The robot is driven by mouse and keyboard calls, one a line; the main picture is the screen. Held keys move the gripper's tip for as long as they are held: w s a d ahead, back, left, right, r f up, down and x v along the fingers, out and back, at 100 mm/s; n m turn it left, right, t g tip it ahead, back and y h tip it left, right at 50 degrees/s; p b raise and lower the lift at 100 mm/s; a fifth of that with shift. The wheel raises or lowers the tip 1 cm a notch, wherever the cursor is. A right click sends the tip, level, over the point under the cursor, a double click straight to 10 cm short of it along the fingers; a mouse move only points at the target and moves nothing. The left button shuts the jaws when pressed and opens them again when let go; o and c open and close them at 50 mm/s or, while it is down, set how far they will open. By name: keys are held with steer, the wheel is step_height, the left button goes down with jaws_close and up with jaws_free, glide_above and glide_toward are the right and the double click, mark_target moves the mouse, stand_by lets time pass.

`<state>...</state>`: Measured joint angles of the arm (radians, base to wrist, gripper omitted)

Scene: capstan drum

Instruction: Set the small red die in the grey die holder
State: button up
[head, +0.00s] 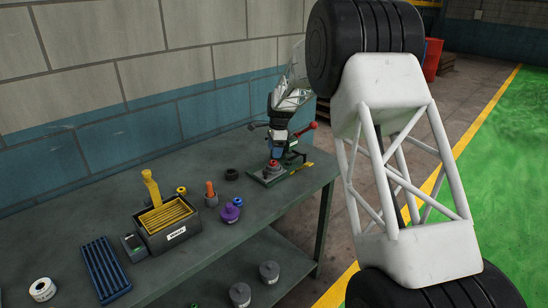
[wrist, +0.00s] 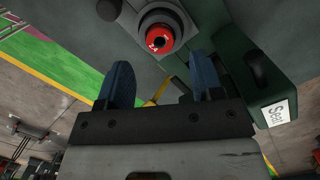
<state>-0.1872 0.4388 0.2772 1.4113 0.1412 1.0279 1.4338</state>
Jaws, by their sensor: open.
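The small red die (wrist: 160,39) is round with a dark centre hole. In the wrist view it sits inside the ring of the grey die holder (wrist: 146,20), with grey visible around it; I cannot tell if it is fully down. In the head view the red die (head: 273,163) shows on top of the grey holder (head: 273,172), on the green-based press at the bench's right end. My gripper (wrist: 160,70) is open, its two blue fingers apart with nothing between them, close to the die. In the head view my gripper (head: 277,150) is just above the die, its fingers partly hard to make out.
A green press base with a white label (wrist: 277,113) is beside my gripper. A red-tipped lever (head: 304,130) rises behind it. On the bench stand a black ring (head: 231,174), an orange-topped piece (head: 210,193), a purple piece (head: 230,212) and a slatted box (head: 168,230).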

step_height(320, 180, up, 8)
steer(key=shift+d, duration=0.45)
steer(key=shift+w, duration=0.1)
stand_by(0.5)
steer(key=s+d+r+n+t, duration=0.15)
steer(key=s+d+r, duration=0.3)
steer(key=s, duration=0.55)
steer(key=s+d+r+n, duration=0.3)
steer(key=s+d+r, duration=0.15)
steer(key=s, duration=0.55)
steer(key=s+d+r+n, duration=0.3)
steer(key=s+d+r, duration=0.15)
steer(key=s, duration=0.55)
steer(key=s+d+f+n, duration=0.2)
steer(key=s, duration=0.9)
steer(key=s+d+f+n+t+h, duration=0.1)
steer(key=s+d+f+n, duration=0.1)
steer(key=s, duration=1)
steer(key=s+d+f+n, duration=0.2)
steer(key=s+n, duration=0.1)
steer(key=s, duration=0.8)
steer(key=shift+s+f+h, duration=0.15)
steer(key=shift+f+h, duration=0.1)
steer(key=shift+h, duration=0.05)
